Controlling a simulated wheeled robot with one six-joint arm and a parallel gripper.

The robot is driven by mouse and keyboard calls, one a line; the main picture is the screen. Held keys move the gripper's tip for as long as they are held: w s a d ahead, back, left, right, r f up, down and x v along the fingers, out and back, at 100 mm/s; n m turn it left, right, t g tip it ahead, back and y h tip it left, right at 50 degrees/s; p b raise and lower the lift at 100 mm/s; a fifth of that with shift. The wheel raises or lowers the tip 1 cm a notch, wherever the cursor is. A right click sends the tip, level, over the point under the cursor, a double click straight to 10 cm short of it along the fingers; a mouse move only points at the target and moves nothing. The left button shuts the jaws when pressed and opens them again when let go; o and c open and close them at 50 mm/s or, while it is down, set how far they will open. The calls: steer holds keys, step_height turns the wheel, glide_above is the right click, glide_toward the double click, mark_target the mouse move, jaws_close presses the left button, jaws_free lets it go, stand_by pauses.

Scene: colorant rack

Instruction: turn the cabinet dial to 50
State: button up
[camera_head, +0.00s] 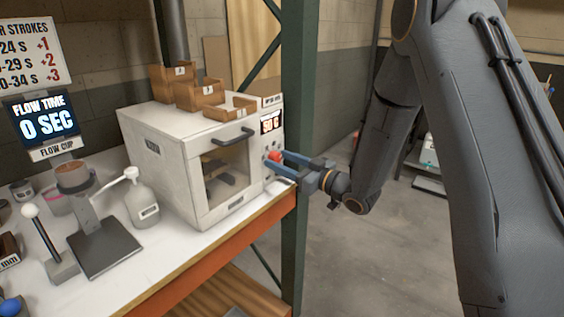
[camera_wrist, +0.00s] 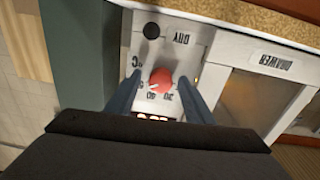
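The white drying cabinet (camera_head: 170,165) stands on the bench with a windowed door and a control panel on its right side. Its red dial (camera_head: 273,156) sits below a small lit display (camera_head: 271,121), which appears to read 50 C. In the wrist view the red dial (camera_wrist: 161,78) has a white pointer mark towards the lower left, near small printed numbers. My gripper (camera_head: 276,162) is at the panel. In the wrist view its two blue fingers (camera_wrist: 160,82) stand on either side of the dial, with a visible gap at each side.
Wooden trays (camera_head: 200,95) stand on top of the cabinet. A green post (camera_head: 298,130) rises close behind my gripper at the bench corner. A white bottle (camera_head: 141,205) and a flow cup stand (camera_head: 100,240) are left of the cabinet. The floor at right is open.

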steer(key=shift+s+d, duration=0.1)
steer(key=b+v, duration=0.1)
steer(key=v, duration=0.6)
steer(key=shift+d+b, duration=0.25)
steer(key=shift+b, duration=0.1)
steer(key=shift+f, duration=0.1)
steer(key=s+d+f+m+g+h, duration=0.1)
steer(key=s+d+f+m+h, duration=0.15)
steer(key=d+h, duration=0.35)
steer(key=s+d+f+m+g+h, duration=0.1)
steer(key=d+f+m+h, duration=0.3)
steer(key=d+h, duration=0.2)
steer(key=s+d+f+m+g+h, duration=0.1)
steer(key=s+m+g, duration=0.3)
steer(key=s, duration=2)
steer(key=g+h, duration=0.1)
steer(key=g, duration=0.4)
steer(key=shift+s+d, duration=0.3)
steer(key=shift+d, duration=0.05)
